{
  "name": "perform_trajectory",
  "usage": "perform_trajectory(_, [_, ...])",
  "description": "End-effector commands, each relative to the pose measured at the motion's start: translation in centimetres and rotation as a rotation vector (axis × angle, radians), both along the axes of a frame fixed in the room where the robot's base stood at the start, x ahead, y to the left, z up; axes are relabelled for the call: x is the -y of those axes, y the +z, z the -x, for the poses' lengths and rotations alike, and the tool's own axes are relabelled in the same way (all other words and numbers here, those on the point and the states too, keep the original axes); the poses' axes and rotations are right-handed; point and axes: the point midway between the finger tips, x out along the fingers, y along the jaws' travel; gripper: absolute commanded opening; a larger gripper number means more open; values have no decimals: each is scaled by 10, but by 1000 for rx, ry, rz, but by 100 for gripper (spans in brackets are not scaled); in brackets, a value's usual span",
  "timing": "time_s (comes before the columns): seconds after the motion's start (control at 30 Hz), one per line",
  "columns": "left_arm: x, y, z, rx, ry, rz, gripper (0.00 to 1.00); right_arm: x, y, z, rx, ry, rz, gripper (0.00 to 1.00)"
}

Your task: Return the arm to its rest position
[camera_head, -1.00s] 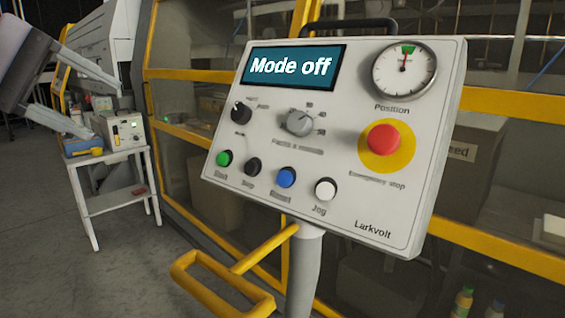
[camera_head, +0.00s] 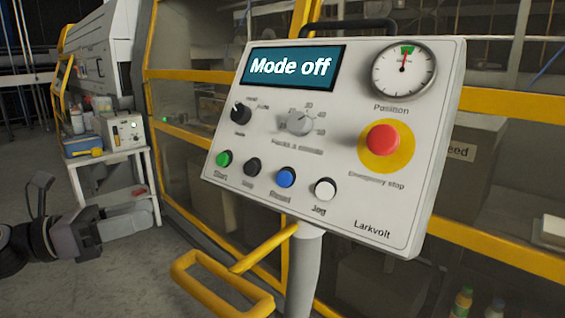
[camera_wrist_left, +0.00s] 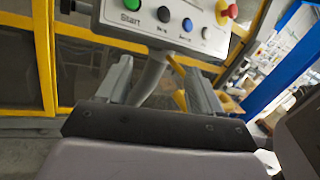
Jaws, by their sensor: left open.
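My left gripper (camera_head: 125,218) is at the lower left of the head view, its arm coming in from the left edge. It is apart from the control panel (camera_head: 350,215), in front of the white side table. In the left wrist view the two grey fingers (camera_wrist_left: 160,82) stand well apart with nothing held between them. The panel's post and yellow handle show beyond them. The panel's display (camera_head: 291,67) reads "Mode off". My right gripper is in neither view.
The panel carries a red emergency stop (camera_head: 383,140), two knobs and several push buttons. A yellow handle (camera_head: 225,278) juts out below it. A white side table (camera_head: 88,165) holds a small instrument and a blue box. Yellow-framed guarding stands behind. Grey floor is open at lower left.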

Motion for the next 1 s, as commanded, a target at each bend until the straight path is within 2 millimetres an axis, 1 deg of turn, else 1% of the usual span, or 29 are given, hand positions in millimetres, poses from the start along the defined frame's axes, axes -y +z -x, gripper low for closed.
perform_trajectory(0.03, [-3, -19, 0, -99, 31, 71, 66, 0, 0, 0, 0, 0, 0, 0])
perform_trajectory(0.17, [-15, -59, -1, -349, 126, 266, 66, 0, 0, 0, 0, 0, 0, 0])
perform_trajectory(0.27, [-27, -94, 2, -542, 210, 415, 66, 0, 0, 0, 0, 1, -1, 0])
perform_trajectory(0.3, [-33, -109, 4, -620, 246, 474, 66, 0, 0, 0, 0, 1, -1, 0])
perform_trajectory(0.37, [-41, -132, 8, -735, 303, 562, 66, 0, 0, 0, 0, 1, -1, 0])
perform_trajectory(0.4, [-47, -149, 12, -811, 346, 621, 66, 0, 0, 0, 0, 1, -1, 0])
perform_trajectory(0.47, [-56, -174, 20, -923, 410, 707, 66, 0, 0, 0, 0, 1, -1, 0])
perform_trajectory(0.5, [-63, -191, 26, -998, 457, 765, 66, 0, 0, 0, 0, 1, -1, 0])
perform_trajectory(0.57, [-72, -216, 38, -1104, 530, 850, 66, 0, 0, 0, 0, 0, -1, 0])
perform_trajectory(0.6, [-78, -234, 47, -1176, 583, 906, 66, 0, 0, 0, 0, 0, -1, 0])
perform_trajectory(0.67, [-88, -260, 62, -1277, 666, 992, 66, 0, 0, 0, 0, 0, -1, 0])
perform_trajectory(0.7, [-94, -277, 74, -1341, 723, 1045, 66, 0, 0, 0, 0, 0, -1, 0])
perform_trajectory(0.77, [-103, -301, 93, -1429, 810, 1124, 66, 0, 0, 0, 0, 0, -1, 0])
perform_trajectory(0.8, [-108, -315, 105, -1480, 867, 1171, 66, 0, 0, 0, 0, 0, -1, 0])
perform_trajectory(0.87, [-115, -335, 125, -1549, 951, 1237, 66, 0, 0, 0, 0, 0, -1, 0])
perform_trajectory(0.9, [-120, -347, 138, -1590, 1007, 1278, 66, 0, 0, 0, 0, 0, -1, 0])
perform_trajectory(0.97, [-126, -364, 158, -1645, 1090, 1336, 66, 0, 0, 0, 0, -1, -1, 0])
perform_trajectory(1.0, [-130, -374, 172, -1678, 1146, 1373, 66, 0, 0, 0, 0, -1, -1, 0])
